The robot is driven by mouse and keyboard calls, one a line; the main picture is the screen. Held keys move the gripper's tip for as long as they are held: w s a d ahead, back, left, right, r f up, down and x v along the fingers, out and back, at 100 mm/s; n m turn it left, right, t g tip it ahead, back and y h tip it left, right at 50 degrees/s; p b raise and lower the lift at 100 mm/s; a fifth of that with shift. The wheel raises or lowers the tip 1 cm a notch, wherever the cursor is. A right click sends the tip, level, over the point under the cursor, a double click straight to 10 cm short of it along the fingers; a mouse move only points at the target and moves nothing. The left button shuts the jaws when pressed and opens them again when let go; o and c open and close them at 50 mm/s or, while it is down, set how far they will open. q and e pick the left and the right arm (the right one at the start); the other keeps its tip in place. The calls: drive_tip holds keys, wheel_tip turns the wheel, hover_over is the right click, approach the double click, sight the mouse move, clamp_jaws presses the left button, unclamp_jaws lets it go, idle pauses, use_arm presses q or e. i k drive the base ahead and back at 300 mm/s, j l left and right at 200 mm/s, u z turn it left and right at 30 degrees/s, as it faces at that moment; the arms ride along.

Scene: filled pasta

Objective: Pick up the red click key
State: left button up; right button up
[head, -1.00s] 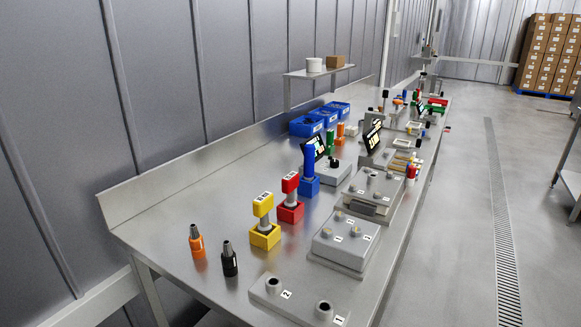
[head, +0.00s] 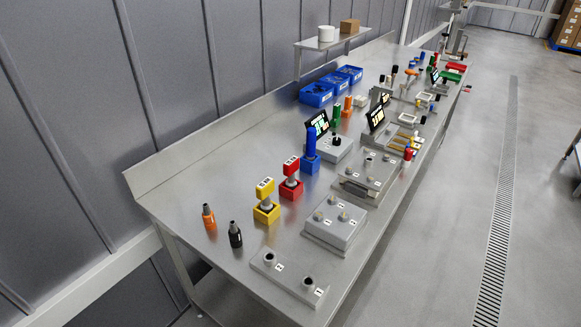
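The red click key (head: 291,167) stands upright in a red square base (head: 290,190) on the steel workbench (head: 190,175). It has a red block head with a small white label and a grey shaft below. A yellow key (head: 265,188) stands in a yellow base (head: 266,213) just in front and to the left of it. A blue key (head: 310,143) stands in a blue base (head: 309,165) just behind and to the right. Neither of my grippers shows in the head view.
Grey fixture plates (head: 335,223) line the bench's right side. Blue bins (head: 316,94) and a raised shelf (head: 328,42) are at the back. The floor right of the bench is clear.

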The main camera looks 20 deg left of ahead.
sight(292, 165)
drive_tip(key=i+l+u, duration=0.1)
drive_tip(key=l+u, duration=0.3)
drive_tip(key=l, duration=0.55)
drive_tip(key=l+u, duration=0.35)
drive_tip(key=l, duration=0.6)
